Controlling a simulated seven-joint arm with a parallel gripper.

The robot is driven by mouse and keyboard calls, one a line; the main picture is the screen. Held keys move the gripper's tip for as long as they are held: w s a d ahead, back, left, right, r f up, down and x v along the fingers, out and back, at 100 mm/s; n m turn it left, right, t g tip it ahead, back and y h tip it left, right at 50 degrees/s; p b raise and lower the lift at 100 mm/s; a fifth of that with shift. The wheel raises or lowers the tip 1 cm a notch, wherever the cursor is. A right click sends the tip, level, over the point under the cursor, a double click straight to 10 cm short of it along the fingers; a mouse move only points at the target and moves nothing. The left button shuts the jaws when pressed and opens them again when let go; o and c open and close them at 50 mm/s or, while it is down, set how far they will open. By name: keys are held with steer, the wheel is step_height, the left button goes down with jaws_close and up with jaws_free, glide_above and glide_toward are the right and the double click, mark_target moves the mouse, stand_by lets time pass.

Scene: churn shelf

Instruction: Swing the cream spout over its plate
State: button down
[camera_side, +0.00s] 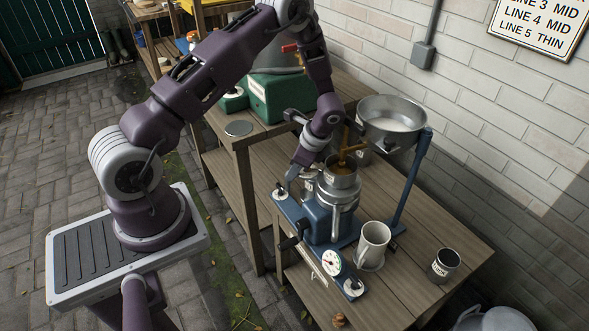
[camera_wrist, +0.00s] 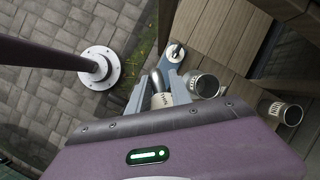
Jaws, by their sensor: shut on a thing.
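The blue-based separator (camera_side: 318,218) stands on the wooden bench with a metal bowl on top. My gripper (camera_side: 294,178) is at the bowl's left side. In the wrist view, its fingers (camera_wrist: 160,88) are around a rounded metal spout (camera_wrist: 156,77) with a pale label, whose lettering I cannot read. Blue arms extend from the base with round plates at their ends, one at the left (camera_side: 279,191) and one at the front (camera_side: 353,288). A plate also shows just beyond the fingers in the wrist view (camera_wrist: 175,53). My gripper partly hides the spout in the side view.
A metal basin (camera_side: 393,119) stands on a blue post behind. A white jug (camera_side: 372,245) and a labelled tin (camera_side: 443,266) stand to the right. A dial (camera_side: 332,262) is at the front. A green machine (camera_side: 279,97) stands at the back left.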

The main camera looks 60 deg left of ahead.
steer(key=shift+w+d+f, duration=0.1)
steer(key=shift+d+f, duration=0.1)
steer(key=shift+d, duration=0.1)
steer(key=w+a+m+t, duration=0.2)
steer(key=w+m+t, duration=0.1)
steer(key=w+m, duration=0.5)
steer(key=shift+a, duration=0.25)
steer(key=shift+w+m, duration=0.15)
steer(key=shift+m, duration=0.15)
steer(key=c, duration=1.3)
jaws_free()
steer(key=shift+a, duration=0.15)
steer(key=shift+r, duration=0.1)
